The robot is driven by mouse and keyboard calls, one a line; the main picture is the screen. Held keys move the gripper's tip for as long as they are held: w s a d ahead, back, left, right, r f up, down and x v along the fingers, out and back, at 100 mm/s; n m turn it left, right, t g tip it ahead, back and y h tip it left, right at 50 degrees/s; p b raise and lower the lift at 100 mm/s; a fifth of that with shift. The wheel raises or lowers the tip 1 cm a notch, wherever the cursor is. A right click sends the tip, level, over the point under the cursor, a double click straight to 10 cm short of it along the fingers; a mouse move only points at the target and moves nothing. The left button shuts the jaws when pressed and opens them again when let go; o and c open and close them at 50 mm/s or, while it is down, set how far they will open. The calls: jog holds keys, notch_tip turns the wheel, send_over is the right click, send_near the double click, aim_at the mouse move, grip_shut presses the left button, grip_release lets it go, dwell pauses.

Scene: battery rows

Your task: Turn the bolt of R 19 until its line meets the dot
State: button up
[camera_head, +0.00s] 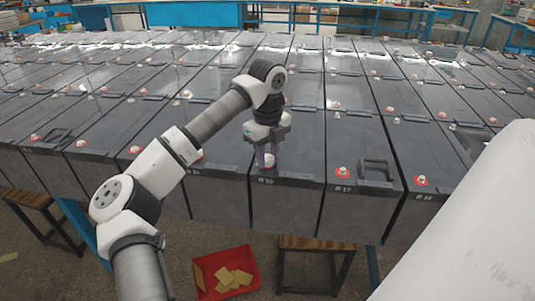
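My gripper (267,160) points down at the front edge of a dark grey battery (288,213) near the middle of the front row. Its two fingers stand on either side of a pale bolt (269,160) on that battery's top. I cannot tell whether the fingers touch the bolt. The white label (266,181) below the bolt starts with R, but its number is too small to read surely. The bolt's line and dot are too small or hidden to make out.
The neighbouring battery on the right has a red-ringed bolt (343,171) and a raised dark handle (377,170). Rows of similar batteries stretch behind. A red crate (253,253) with yellowish pieces stands on the floor in front, beside a wooden-topped stool (316,243). A large white shape covers the lower right.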

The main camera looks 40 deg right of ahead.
jog(key=shift+c, duration=0.7)
